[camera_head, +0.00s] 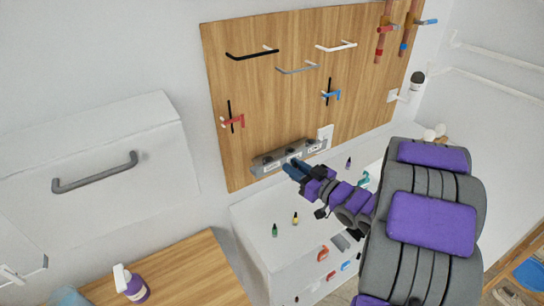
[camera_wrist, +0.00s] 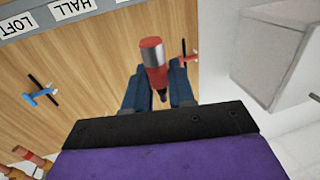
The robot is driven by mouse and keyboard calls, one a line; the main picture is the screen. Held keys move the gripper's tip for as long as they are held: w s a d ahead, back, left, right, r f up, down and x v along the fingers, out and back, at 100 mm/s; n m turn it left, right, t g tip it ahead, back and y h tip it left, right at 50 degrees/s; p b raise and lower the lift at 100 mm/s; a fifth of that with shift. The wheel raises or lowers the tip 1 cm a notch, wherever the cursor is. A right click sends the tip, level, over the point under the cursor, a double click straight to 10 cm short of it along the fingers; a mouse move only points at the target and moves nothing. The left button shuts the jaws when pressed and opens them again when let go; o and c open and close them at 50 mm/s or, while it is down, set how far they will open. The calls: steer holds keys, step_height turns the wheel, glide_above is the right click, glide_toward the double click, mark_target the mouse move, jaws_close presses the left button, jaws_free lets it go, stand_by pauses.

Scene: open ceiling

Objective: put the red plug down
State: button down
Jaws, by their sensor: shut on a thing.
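The red plug (camera_wrist: 153,58), with a red end and a silver metal band, is between the blue fingers of my gripper (camera_wrist: 158,92) in the wrist view. My gripper is shut on it, and the plug's red end sticks out past the fingertips. In the head view my gripper (camera_head: 292,168) is in front of the grey labelled strip (camera_head: 262,168) at the foot of the wooden board. I cannot make out the plug there. In the wrist view the strip's labels, reading LOFT and HALL, are upside down at the top left.
A white cabinet top (camera_head: 258,222) below my gripper holds a green bottle (camera_head: 275,230), a yellow one (camera_head: 295,218) and a purple one (camera_head: 348,163). Handles and valves are fixed on the wooden board (camera_head: 225,70). A spray bottle (camera_head: 130,284) stands on the wooden table at lower left.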

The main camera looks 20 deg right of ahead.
steer(key=x, duration=0.8)
steer(key=f+x, duration=0.1)
steer(key=x, duration=0.3)
steer(key=shift+w+d+b, duration=0.25)
steer(key=shift+w+b, duration=0.15)
steer(key=shift+w, duration=0.05)
steer(key=shift+w+d, duration=0.4)
steer(key=shift+d, duration=0.2)
steer(key=shift+w+d, duration=0.45)
steer(key=shift+d, duration=0.15)
steer(key=shift+w+a+f, duration=0.1)
steer(key=shift+w+f, duration=0.1)
steer(key=a+f, duration=0.1)
steer(key=f+b, duration=0.1)
steer(key=shift+s+a+f, duration=0.1)
steer(key=shift+a+f, duration=0.15)
steer(key=shift+a, duration=0.15)
steer(key=shift+s+a+f, duration=0.1)
steer(key=shift+a+f, duration=0.15)
steer(key=shift+a, duration=0.05)
steer(key=shift+d+f, duration=0.1)
steer(key=shift+d, duration=0.15)
steer(key=c, duration=1)
jaws_free()
steer(key=shift+d, duration=0.45)
steer(key=shift+o, duration=0.3)
steer(key=shift+a, duration=0.35)
